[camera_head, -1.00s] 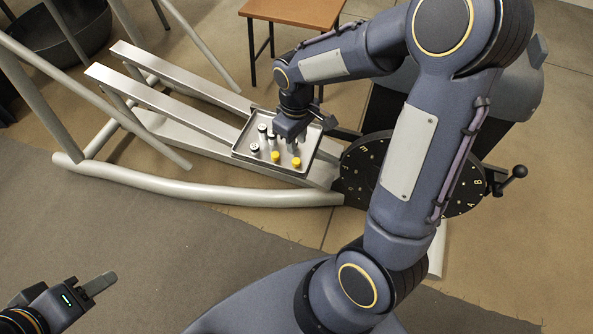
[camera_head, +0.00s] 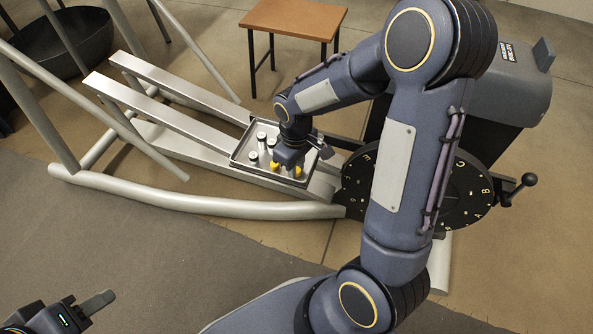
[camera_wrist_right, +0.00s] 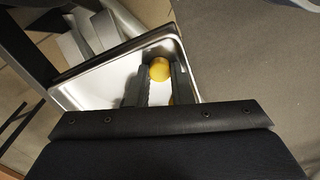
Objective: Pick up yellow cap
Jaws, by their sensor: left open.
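Two yellow caps stand in the metal tray (camera_head: 240,155), one left (camera_head: 275,168) and one right (camera_head: 298,171). My right gripper (camera_head: 287,168) points down into the tray right at these caps and partly covers them in the head view. In the right wrist view its two fingers (camera_wrist_right: 160,90) are apart. One yellow cap (camera_wrist_right: 160,69) shows in the gap by the fingertips; a sliver of yellow (camera_wrist_right: 171,101) shows beside the right finger. I cannot tell whether the fingers touch a cap. My left gripper (camera_head: 92,308) is open and empty, far from the tray at lower left.
The tray rests on a metal frame with long rails (camera_head: 160,115). A black lettered disc (camera_head: 455,190) with a crank (camera_head: 518,188) stands right of it. A wooden table (camera_head: 292,16) is behind.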

